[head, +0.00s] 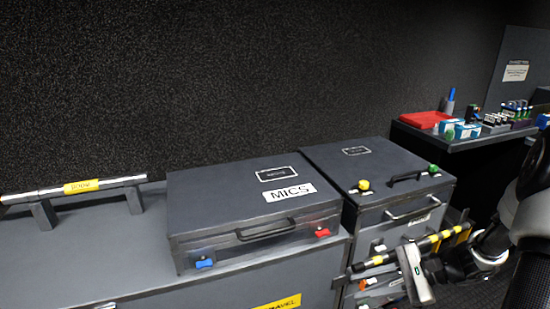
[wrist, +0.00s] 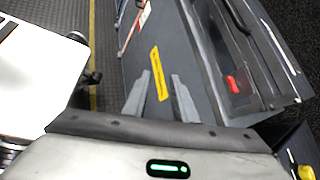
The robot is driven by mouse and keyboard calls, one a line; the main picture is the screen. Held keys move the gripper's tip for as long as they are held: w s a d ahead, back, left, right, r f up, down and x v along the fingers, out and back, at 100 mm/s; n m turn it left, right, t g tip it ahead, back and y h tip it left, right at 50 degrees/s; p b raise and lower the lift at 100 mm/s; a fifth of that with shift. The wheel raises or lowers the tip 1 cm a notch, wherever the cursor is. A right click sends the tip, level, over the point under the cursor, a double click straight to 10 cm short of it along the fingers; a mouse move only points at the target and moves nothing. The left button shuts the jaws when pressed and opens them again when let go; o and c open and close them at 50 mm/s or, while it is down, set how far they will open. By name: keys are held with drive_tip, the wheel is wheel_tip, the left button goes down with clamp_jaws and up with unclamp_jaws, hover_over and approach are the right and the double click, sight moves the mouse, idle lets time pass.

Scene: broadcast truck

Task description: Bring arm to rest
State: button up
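My gripper (head: 347,277) is at the lower right of the head view, in front of the drawer cabinet, with its fingers pointing left. In the wrist view its two grey fingers (wrist: 161,76) stand apart with nothing between them. A yellow label on the dark case or bench front shows beyond the gap. My arm (head: 490,250) comes in from the right edge.
A closed dark MICS case (head: 250,205) lies on the grey bench (head: 95,250). The drawer cabinet (head: 375,175) stands beside it. A shelf (head: 450,143) at right holds a red box and small items. A black-and-yellow rod (head: 410,249) shows close to my gripper.

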drive_tip(key=s+a+r+n+t+h, duration=0.1)
drive_tip(key=s+a+r+n+h, duration=0.3)
drive_tip(key=r, duration=0.3)
drive_tip(key=s+a+r+n+t+h, duration=0.1)
drive_tip(key=s+a+r+n+h, duration=0.15)
drive_tip(key=s+r+n, duration=0.45)
drive_tip(key=s+a+r+n+t+h, duration=0.1)
drive_tip(key=s+a+r+n+h, duration=0.1)
drive_tip(key=s+r+n+h, duration=0.45)
wheel_tip(320, 180, up, 24)
drive_tip(key=w+m+y+p, duration=0.2)
drive_tip(key=p, duration=1.9)
drive_tip(key=shift+f, duration=0.1)
drive_tip(key=shift+d, duration=0.15)
